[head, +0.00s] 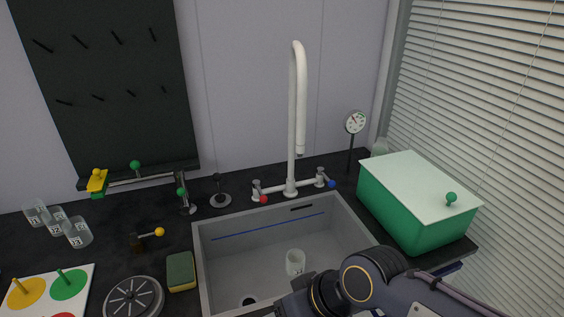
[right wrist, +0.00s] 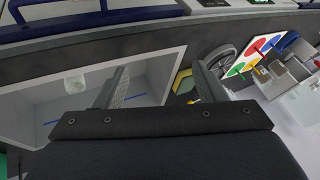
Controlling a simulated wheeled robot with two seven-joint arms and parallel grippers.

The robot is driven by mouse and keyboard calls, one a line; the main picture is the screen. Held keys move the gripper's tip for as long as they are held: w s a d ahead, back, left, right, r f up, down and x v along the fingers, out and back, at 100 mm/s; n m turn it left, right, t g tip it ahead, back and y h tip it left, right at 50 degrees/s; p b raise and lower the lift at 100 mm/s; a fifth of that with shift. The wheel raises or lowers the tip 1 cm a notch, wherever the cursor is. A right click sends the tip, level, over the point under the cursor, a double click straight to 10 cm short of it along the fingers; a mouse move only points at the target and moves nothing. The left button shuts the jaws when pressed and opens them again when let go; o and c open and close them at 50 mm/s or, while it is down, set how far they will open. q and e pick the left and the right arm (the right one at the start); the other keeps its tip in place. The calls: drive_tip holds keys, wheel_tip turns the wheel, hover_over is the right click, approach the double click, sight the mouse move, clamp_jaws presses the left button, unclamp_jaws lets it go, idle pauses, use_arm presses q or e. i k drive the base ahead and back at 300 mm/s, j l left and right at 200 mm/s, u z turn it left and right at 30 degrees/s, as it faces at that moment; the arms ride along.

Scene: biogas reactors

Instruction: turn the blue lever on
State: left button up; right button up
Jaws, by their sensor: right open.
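The blue lever (head: 331,184) is a small blue knob on the right valve of the white faucet (head: 290,187), behind the sink. A matching red lever (head: 263,198) is on the left valve. My right arm comes in from the lower right, over the front right of the sink; its fingertips are not clear in the head view. In the right wrist view my right gripper (right wrist: 160,90) is open and empty, its two fingers apart over the sink area. I do not make out the blue lever in that view. My left gripper is not in view.
The grey sink (head: 207,243) holds a white cup (head: 295,262). A green box (head: 400,212) with a pale lid stands right of the faucet, near the blue lever. A dial gauge (head: 355,123) rises behind. A sponge (head: 181,271) lies left of the sink.

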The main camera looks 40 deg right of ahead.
sight(331, 184)
drive_tip(key=k+l+z, duration=0.1)
drive_tip(key=z, duration=1.5)
drive_tip(key=i+l+z, duration=0.1)
drive_tip(key=i, duration=0.25)
drive_tip(key=l, duration=0.1)
